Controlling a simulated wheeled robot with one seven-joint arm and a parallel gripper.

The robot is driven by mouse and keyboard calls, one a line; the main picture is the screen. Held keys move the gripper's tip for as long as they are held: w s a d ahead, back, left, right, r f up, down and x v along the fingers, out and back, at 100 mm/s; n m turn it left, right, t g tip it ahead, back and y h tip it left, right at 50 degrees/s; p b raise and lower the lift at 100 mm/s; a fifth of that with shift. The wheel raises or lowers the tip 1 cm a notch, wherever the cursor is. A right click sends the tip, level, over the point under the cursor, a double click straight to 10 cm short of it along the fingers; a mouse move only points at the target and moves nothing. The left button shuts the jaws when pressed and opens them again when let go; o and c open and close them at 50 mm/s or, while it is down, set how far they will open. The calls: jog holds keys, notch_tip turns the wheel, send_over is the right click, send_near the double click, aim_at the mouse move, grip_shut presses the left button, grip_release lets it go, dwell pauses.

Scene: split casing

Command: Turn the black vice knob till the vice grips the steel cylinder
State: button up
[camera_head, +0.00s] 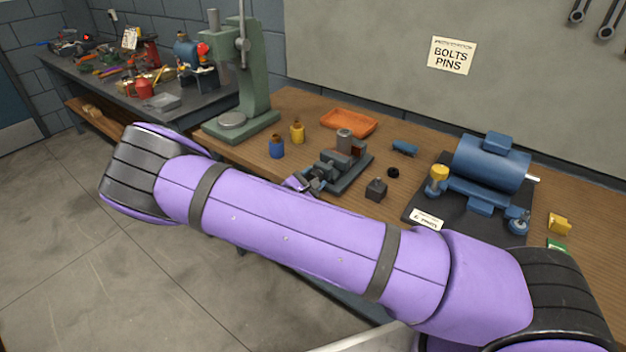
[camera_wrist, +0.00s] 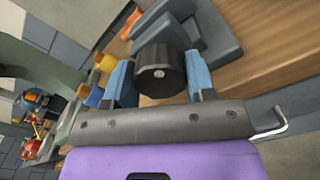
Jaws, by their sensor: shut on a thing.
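The black vice knob (camera_wrist: 160,72) is in the middle of the wrist view, facing the camera. My gripper (camera_wrist: 158,78) has one blue finger on each side of the knob and is shut on it. The grey vice (camera_head: 343,170) stands on the wooden bench in the head view, and part of its body (camera_wrist: 205,28) shows behind the knob in the wrist view. The steel cylinder (camera_head: 344,140) stands upright at the vice jaws in the head view. Whether the jaws touch it cannot be told. My arm hides part of the gripper in the head view.
An orange tray (camera_head: 349,122), a blue pot (camera_head: 277,148) and a yellow pot (camera_head: 297,133) stand left of and behind the vice. A green press (camera_head: 243,80) is farther left. A small dark block (camera_head: 376,189) and a blue motor (camera_head: 491,163) are to the right.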

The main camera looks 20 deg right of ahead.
jog(key=m, duration=1.2)
jog(key=shift+m, duration=0.4)
jog(key=m, duration=1.1)
jog(key=shift+m, duration=0.4)
jog(key=o, duration=0.9)
jog(key=v, duration=1.1)
